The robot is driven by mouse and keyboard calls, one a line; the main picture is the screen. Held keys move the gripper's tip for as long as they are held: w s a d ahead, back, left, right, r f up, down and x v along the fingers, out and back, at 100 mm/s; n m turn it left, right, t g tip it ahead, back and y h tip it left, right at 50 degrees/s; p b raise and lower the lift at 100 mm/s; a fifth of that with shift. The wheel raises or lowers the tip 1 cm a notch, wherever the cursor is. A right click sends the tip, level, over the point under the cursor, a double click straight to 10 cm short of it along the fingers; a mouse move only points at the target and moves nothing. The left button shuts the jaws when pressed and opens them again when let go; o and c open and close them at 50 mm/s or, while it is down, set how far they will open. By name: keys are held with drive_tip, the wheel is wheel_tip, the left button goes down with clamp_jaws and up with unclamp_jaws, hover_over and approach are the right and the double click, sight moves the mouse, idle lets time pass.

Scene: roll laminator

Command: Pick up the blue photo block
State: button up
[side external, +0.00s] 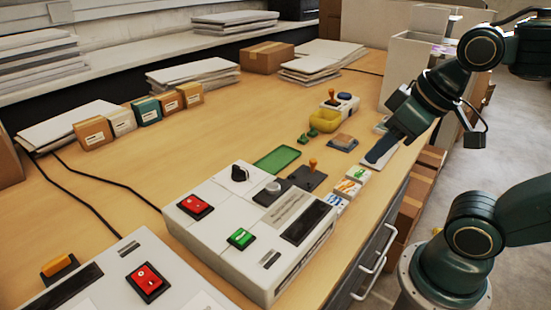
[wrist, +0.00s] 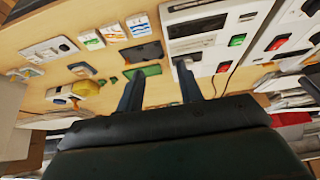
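The blue photo block (side external: 336,204) is a small white block with a blue print. It lies at the laminator end of a short row of photo blocks on the table. It also shows near the top of the wrist view (wrist: 138,25). Beside it are the orange photo block (side external: 347,188) and the green photo block (side external: 358,174). My gripper (side external: 374,160) is above the table's front edge, beyond the green block and apart from the blue one. In the wrist view its two fingers (wrist: 160,67) are spread with nothing between them.
A white laminator (side external: 215,245) with red and green switches stands left of the blocks. A dark pad (side external: 307,178) with a wooden-handled stamp, a green tray (side external: 278,160) and a yellow bowl (side external: 324,121) lie behind. Cardboard boxes and paper stacks stand further back.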

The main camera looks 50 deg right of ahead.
drive_tip(key=shift+o, duration=0.2)
drive_tip(key=o, duration=0.8)
drive_tip(key=w+d+f+m+g+y, duration=0.4)
drive_tip(key=w+d+f+m, duration=0.4)
drive_tip(key=m, duration=1)
drive_tip(key=w+d+g, duration=0.1)
drive_tip(key=d, duration=0.1)
drive_tip(key=shift+w+d+g+y, duration=0.25)
drive_tip(key=shift+d+g+y, duration=0.05)
drive_tip(key=shift+d, duration=0.05)
drive_tip(key=shift+f, duration=0.15)
hover_over(338, 197)
drive_tip(key=shift+f, duration=3.95)
